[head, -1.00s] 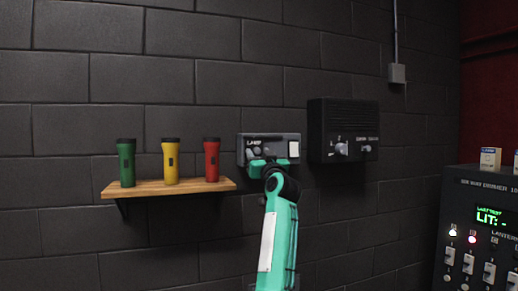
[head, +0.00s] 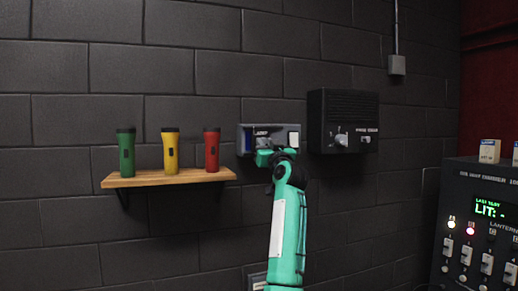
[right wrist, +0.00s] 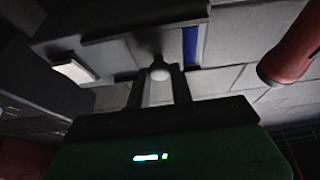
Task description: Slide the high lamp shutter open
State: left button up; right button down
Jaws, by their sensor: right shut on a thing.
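The lamp box (head: 241,144) is a grey wall unit marked "LAMP" with a white square (head: 293,140) at its right end. Its shutter is partly aside, and a blue strip (head: 247,140) shows at the left of its front; the strip also shows in the right wrist view (right wrist: 190,46). My right gripper (head: 265,157) is at the box's lower front, its arm rising from below. In the right wrist view my right gripper (right wrist: 158,78) is shut on a small pale round shutter knob (right wrist: 160,74). The gripper hides part of the shutter. My left gripper is out of view.
A black box (head: 343,108) with knobs hangs just right of the lamp box. A wooden shelf (head: 150,179) at left holds green (head: 126,153), yellow (head: 170,150) and red (head: 211,150) torches. A dimmer console (head: 480,185) stands at the right.

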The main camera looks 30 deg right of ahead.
aim_at(272, 136)
jog(key=d, duration=0.2)
jog(key=s+d+b, duration=0.1)
jog(key=d, duration=0.1)
jog(key=shift+a, duration=0.1)
jog(key=c, duration=1.4)
grip_release()
jog(key=shift+o, duration=0.8)
jog(key=shift+d, duration=0.25)
